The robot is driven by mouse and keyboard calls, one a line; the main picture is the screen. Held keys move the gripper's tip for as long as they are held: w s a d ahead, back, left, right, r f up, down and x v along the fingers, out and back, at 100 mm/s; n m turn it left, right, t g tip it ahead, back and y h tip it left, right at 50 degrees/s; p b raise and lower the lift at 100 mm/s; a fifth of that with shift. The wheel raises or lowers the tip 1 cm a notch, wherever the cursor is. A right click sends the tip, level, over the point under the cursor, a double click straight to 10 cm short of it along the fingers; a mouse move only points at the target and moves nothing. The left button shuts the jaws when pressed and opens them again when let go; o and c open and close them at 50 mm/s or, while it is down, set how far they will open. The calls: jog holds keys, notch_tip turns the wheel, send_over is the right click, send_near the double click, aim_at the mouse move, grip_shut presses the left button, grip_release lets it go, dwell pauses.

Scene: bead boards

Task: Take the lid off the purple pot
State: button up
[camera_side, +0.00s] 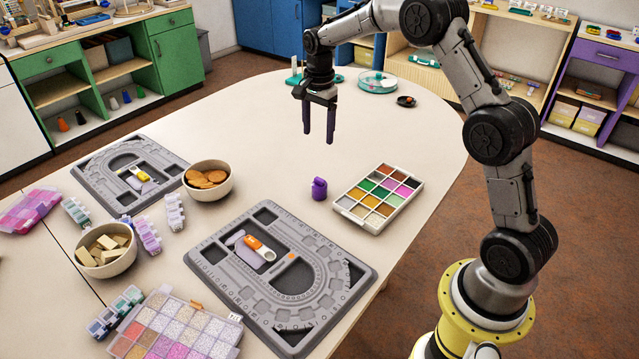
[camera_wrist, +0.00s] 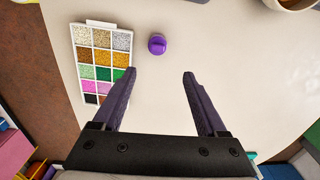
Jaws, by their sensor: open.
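The small purple pot (camera_side: 319,189) stands upright on the cream table, just left of the bead tray. In the wrist view the pot (camera_wrist: 157,44) shows from above, with a ridge across its round purple top. I cannot clearly make out the seam between lid and pot. My gripper (camera_side: 318,138) is open and empty, pointing down above the table, apart from the pot and higher than it. In the wrist view its two dark purple fingers (camera_wrist: 160,74) are spread, and the pot lies beyond their tips, between their lines.
A white tray of coloured beads (camera_side: 344,202) sits close to the pot's right. A large grey bead board (camera_side: 205,262) lies in front, and a smaller one (camera_side: 90,182) lies farther left. A bowl of biscuits (camera_side: 222,190) stands left. The table around the gripper is clear.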

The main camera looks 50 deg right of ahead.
send_over(320, 179)
notch_tip(320, 179, down, 9)
jog(key=shift+s+f, duration=0.1)
jog(key=shift+s, duration=0.05)
jog(key=shift+w+f, duration=0.2)
jog(key=shift+f, duration=2.8)
grip_shut()
